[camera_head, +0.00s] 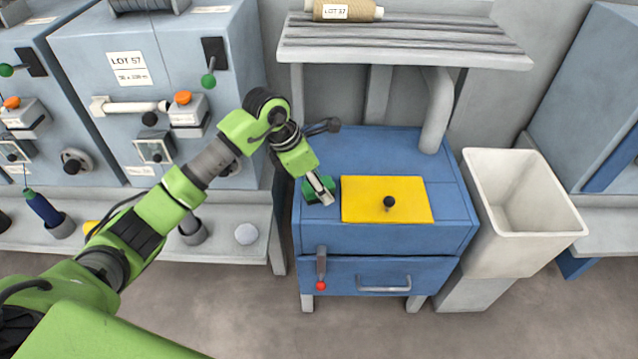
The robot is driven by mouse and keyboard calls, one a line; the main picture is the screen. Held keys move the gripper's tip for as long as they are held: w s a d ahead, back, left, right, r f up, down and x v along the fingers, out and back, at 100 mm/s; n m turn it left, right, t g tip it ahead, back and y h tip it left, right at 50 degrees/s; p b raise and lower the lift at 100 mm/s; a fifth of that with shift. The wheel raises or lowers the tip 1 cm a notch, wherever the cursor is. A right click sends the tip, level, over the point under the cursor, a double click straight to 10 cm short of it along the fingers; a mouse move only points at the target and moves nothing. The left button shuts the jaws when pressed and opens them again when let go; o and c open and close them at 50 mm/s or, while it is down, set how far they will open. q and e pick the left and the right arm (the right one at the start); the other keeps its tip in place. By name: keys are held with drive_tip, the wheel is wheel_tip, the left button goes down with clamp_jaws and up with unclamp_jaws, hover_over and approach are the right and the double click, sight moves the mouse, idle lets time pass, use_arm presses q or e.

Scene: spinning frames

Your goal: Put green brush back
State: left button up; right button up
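The green brush (310,191) appears as a small green block on the top of the blue cabinet (330,240), just left of the yellow plate (385,213). My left gripper (324,192) is right over it, with its grey fingers pointing down and hiding part of it. Whether the fingers are closed on the green block or only touch it, I cannot tell. My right gripper is not in view.
The yellow plate has a black knob (389,203). A slatted shelf (400,42) with a thread spool (345,10) stands above the cabinet. A red-tipped lever (321,268) is on the cabinet's front. A cream bin (520,210) stands at the right, machines at the left.

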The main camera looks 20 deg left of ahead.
use_arm(q)
drive_tip(key=shift+r, duration=0.15)
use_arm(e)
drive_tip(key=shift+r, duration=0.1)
use_arm(q)
drive_tip(key=p+v, duration=0.1)
drive_tip(key=v, duration=1.1)
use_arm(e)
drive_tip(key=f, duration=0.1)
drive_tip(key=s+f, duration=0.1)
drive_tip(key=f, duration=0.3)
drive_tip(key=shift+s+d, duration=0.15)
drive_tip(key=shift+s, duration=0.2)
use_arm(q)
drive_tip(key=shift+d, duration=0.15)
